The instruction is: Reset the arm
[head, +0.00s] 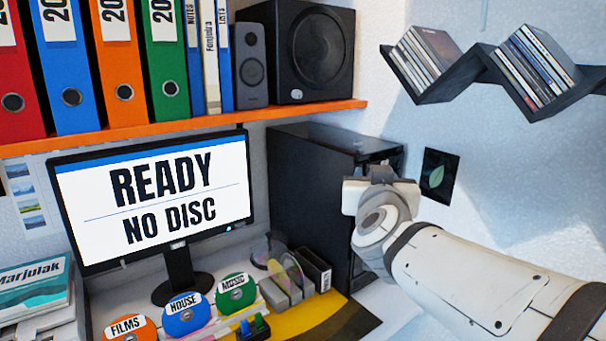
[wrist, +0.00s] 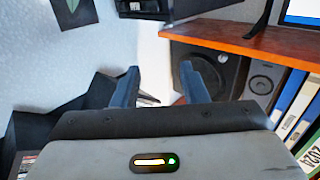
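My gripper (wrist: 160,82) shows in the wrist view with its two dark blue fingers standing well apart. I see nothing held between them. In the head view my white arm reaches in from the lower right, and the gripper body (head: 380,195) is in front of the black computer tower (head: 310,190). The fingertips are hidden in the head view. The monitor (head: 150,195) reads "READY" and "NO DISC".
The orange shelf (head: 180,122) carries binders and speakers. A black zigzag wall shelf (head: 480,75) at the upper right holds disc cases. Labelled discs, FILMS, HOUSE (head: 186,314) and MUSIC, stand on the desk.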

